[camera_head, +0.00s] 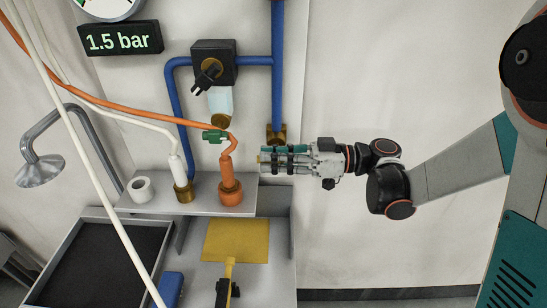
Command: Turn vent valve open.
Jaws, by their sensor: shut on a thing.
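A vertical blue pipe (278,95) runs down the wall to a brass fitting (277,131), which I take to be the vent valve. My gripper (268,158) comes in from the right, level, with its fingers pointing left just below this fitting. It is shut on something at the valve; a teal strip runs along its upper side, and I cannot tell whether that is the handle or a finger. The fingers hide most of the held part, so the handle's angle cannot be read.
A display (120,38) reads 1.5 bar. A black regulator (213,62) joins the blue pipes. A shelf (230,206) below my gripper carries an orange fitting (230,185), a white-and-brass fitting (181,180) and a white roll (142,189). The wall right of the pipe is bare.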

